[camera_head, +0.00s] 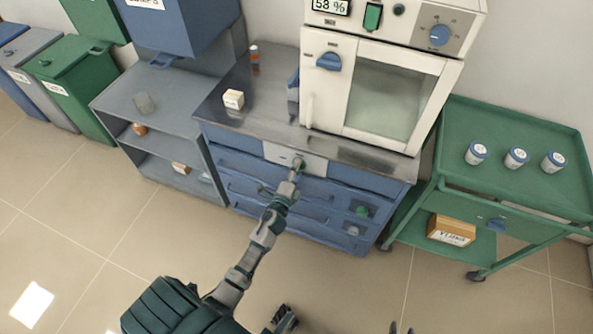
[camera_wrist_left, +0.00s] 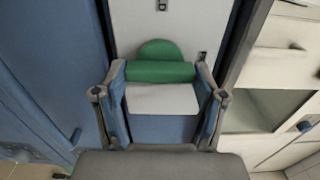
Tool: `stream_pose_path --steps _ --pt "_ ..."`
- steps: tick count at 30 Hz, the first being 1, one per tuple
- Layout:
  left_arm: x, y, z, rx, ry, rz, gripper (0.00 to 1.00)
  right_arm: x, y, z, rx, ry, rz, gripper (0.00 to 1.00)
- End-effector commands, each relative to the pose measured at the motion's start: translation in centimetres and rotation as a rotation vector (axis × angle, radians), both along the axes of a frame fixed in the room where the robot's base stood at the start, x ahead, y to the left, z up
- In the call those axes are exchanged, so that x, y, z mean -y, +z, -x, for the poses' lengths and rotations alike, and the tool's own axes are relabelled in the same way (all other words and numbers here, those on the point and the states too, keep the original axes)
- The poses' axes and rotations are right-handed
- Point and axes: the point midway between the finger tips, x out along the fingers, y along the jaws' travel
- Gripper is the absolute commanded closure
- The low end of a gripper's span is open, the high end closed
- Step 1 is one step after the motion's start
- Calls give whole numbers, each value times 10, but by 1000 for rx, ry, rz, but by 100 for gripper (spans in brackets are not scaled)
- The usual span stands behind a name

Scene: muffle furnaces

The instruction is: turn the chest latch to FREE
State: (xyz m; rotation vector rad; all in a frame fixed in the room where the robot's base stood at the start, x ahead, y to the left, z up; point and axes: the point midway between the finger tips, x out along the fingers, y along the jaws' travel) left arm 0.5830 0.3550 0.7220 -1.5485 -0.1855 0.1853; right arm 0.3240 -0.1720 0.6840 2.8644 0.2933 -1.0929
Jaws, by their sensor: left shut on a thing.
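The blue chest of drawers (camera_head: 235,155) stands under a metal worktop, with a pale latch plate (camera_head: 283,155) at its upper front. The green latch (camera_wrist_left: 160,71) on that plate has a rounded disc and a bar lying across the left wrist view. My left gripper (camera_head: 298,166) reaches the plate and hides most of the latch in the head view. In the wrist view its fingers (camera_wrist_left: 162,76) are shut on the two ends of the bar. Small plate marks show, but I cannot read them. My right gripper (camera_head: 402,328) shows only two separated fingertips at the bottom edge, with nothing between them.
A green cart (camera_head: 535,190) with lidded jars is at the right. A grey shelf (camera_head: 150,105) and bins stand left. The floor in front is clear.

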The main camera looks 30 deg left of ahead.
Motion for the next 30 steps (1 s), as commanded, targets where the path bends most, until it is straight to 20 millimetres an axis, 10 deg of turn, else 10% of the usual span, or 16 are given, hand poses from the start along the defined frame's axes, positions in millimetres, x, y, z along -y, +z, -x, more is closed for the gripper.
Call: stream_pose_path --steps 1,2,5,17,30 --pt "3 -9 2 -16 -3 2 64 0 -1 0 -1 0 0 60" --pt "3 -9 2 -16 -3 2 27 0 -1 0 -1 0 0 60" --pt "3 -9 2 -16 -3 2 4 0 -1 0 -1 0 0 60" --pt "2 -3 6 -5 -1 1 4 -1 2 1 5 3 -2 60" --pt "23 -5 91 -9 -1 4 4 0 1 1 2 1 -1 60"
